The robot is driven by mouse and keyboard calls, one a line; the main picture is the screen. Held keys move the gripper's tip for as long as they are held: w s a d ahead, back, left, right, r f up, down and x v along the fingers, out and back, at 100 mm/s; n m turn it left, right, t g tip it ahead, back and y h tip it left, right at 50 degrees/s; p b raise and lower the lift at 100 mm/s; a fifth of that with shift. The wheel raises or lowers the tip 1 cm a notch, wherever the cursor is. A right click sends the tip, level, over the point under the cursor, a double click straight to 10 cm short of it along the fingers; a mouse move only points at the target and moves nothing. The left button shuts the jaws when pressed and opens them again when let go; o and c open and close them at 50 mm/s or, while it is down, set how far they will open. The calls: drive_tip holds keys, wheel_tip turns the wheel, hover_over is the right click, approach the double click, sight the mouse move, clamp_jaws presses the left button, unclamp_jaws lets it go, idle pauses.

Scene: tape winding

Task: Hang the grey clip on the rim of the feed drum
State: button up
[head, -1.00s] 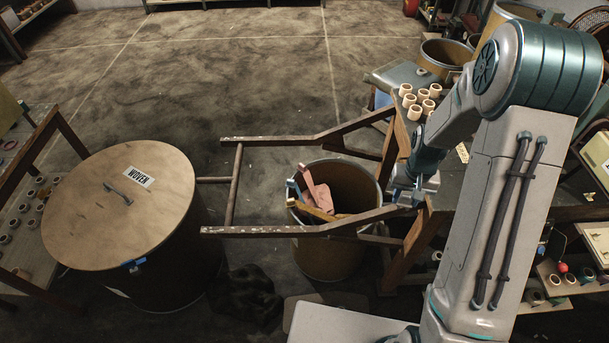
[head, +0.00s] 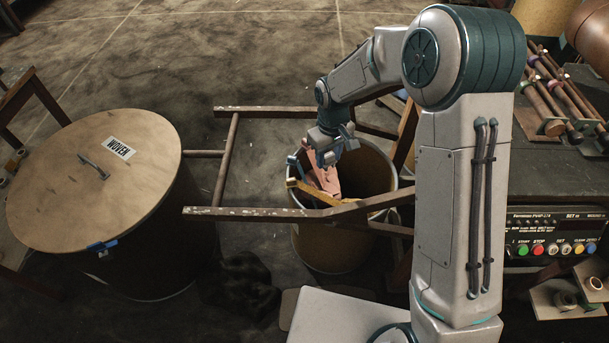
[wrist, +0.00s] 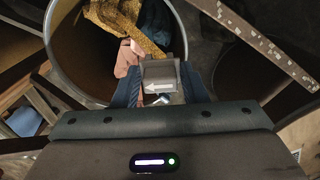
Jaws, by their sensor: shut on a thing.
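The open drum (head: 335,248) stands between the wooden rails, with pink and yellow-brown strips (head: 318,184) inside. My gripper (head: 327,158) is above the near-left part of its mouth. In the wrist view, my gripper (wrist: 160,88) is shut on a grey clip (wrist: 159,72) with a white arrow mark. In the head view the clip is hard to make out against the gripper. A blue piece (head: 292,160) shows at the drum's left rim.
A wooden frame's rails (head: 270,214) pass close in front of and behind the drum. A lidded drum (head: 85,190) marked WOVEN stands left, with a blue clip (head: 103,247) on its edge. A control panel (head: 550,240) and rack of rods (head: 560,90) are right.

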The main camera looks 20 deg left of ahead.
sight(304, 205)
drive_tip(key=s+a+f+n+b, duration=0.2)
drive_tip(key=a+f+b, duration=0.1)
drive_tip(key=a, duration=0.3)
wheel_tip(304, 205, down, 19)
drive_tip(key=b, duration=1.3)
drive_tip(key=shift+w, duration=0.15)
drive_tip(key=o, duration=1)
wheel_tip(304, 205, up, 14)
drive_tip(key=p, duration=0.3)
drive_tip(key=shift+p, duration=0.35)
